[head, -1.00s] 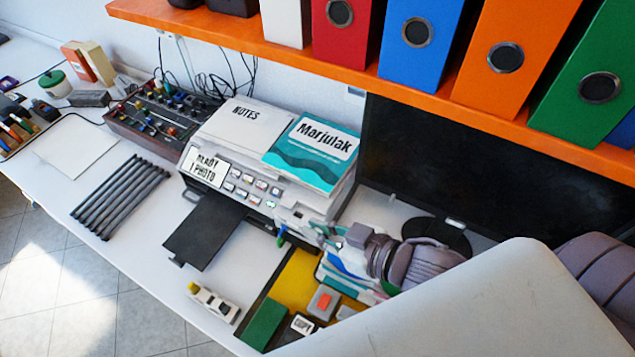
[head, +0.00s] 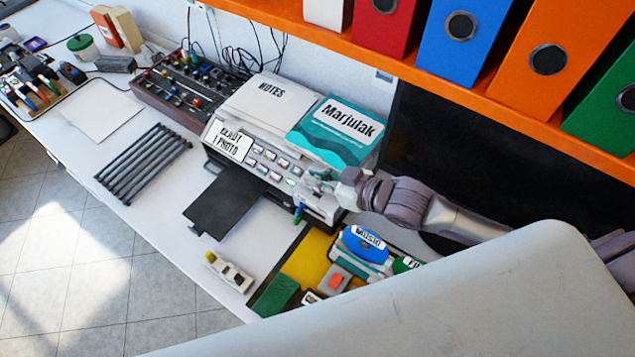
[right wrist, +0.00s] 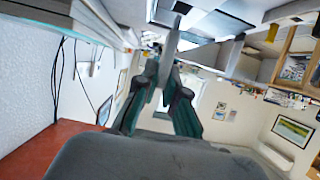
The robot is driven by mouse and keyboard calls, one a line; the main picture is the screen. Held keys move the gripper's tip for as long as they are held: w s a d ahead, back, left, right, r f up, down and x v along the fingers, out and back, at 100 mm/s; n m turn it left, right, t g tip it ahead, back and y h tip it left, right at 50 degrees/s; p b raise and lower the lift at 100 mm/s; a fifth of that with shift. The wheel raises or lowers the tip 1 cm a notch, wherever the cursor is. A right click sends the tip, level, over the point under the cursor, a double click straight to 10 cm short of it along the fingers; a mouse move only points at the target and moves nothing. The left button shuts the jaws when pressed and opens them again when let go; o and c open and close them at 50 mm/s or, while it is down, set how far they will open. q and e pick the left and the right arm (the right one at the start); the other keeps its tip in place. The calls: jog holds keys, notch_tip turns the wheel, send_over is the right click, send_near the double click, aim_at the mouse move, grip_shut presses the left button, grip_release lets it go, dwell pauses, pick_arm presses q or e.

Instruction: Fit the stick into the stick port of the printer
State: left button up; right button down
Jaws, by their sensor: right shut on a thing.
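The printer (head: 212,168) stands on the white table with its dark front tray (head: 222,207) out and a label reading READY 1 PHOTO. My right gripper (head: 320,182) is at the printer's right front end, close to the row of buttons. In the right wrist view, its fingers (right wrist: 168,80) are shut on a narrow grey piece, which looks like the stick (right wrist: 170,48). In the head view the held stick is too small to make out. A small blue and green piece (head: 298,213) shows at the printer's lower front. I cannot make out the stick port. My left gripper is not in view.
A notes stack (head: 268,97) and a teal Marjulak book (head: 335,130) lie on the printer. An orange shelf (head: 440,88) with binders overhangs the back. Black rods (head: 143,162) lie left.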

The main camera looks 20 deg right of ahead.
aim_at(317, 190)
jog(key=shift+f, duration=1.45)
jog(key=shift+f, duration=0.2)
jog(key=c, duration=1.3)
grip_release()
jog(key=shift+o, duration=0.2)
jog(key=shift+r, duration=0.2)
jog(key=v, duration=1.2)
jog(key=shift+s, duration=0.1)
